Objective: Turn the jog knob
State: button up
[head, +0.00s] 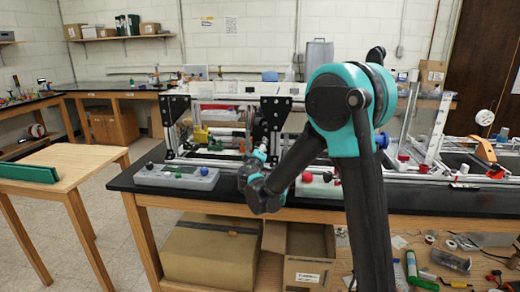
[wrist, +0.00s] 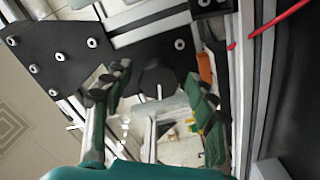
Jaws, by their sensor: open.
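In the wrist view a dark round knob-like part (wrist: 158,76) sits between the two fingers of my gripper (wrist: 157,84). It stands in front of a black plate; I cannot tell for sure that it is the jog knob. The fingers are spread apart, and a gap shows on each side of the dark part. In the head view my gripper (head: 257,158) is at the front of the extrusion frame, low beside its right black plate (head: 272,117). My forearm and wrist hide part of that area, and the dark part cannot be made out there.
A grey control box (head: 175,178) with a black and a blue knob lies left on the black bench top. A red button (head: 307,177) is right of my wrist. Aluminium rails (wrist: 243,75) and a red cable (wrist: 278,22) are close to my fingers.

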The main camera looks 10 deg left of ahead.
jog(key=shift+w, duration=0.5)
jog(key=c, duration=1.2)
jog(key=shift+o, duration=0.2)
jog(key=shift+n, duration=0.3)
jog(key=n, duration=0.3)
jog(key=shift+n, duration=2.1)
